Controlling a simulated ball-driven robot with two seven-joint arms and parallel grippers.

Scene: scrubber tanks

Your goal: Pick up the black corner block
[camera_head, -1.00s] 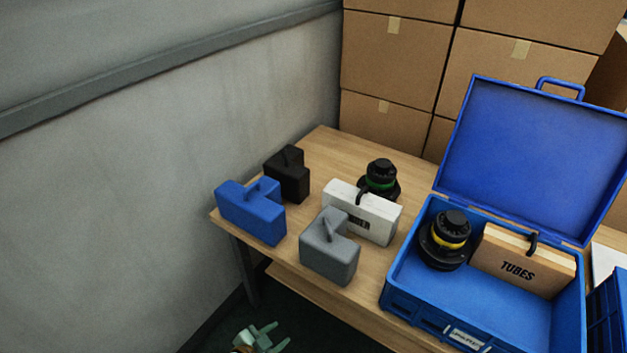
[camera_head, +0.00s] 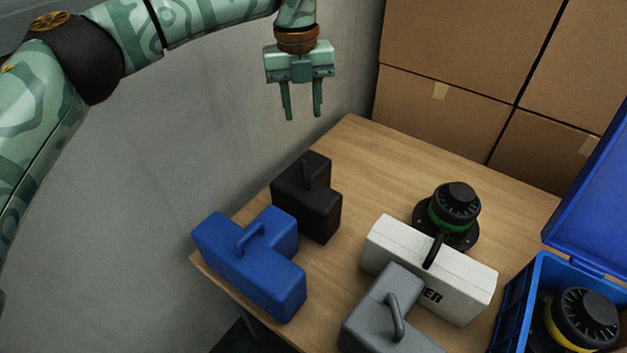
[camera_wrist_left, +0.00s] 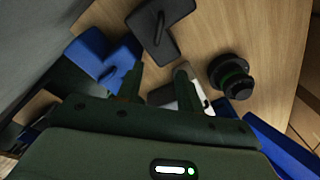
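The black corner block (camera_head: 308,197) stands on the wooden table near its left edge, behind the blue block, with a handle on top. In the left wrist view the black block (camera_wrist_left: 168,38) lies beyond my fingertips, toward the top middle. My left gripper (camera_head: 301,116) is open and empty, pointing down above and behind the block, clear of it. It also shows in the left wrist view (camera_wrist_left: 157,80) with its two fingers apart. My right gripper is not in view.
A blue corner block (camera_head: 250,262) stands in front of the black one. A grey block (camera_head: 385,318), a white case (camera_head: 430,268) and a green-banded black device (camera_head: 453,212) stand to the right. An open blue case (camera_head: 510,300) is at far right. Cardboard boxes (camera_head: 450,110) stand behind; a wall is left.

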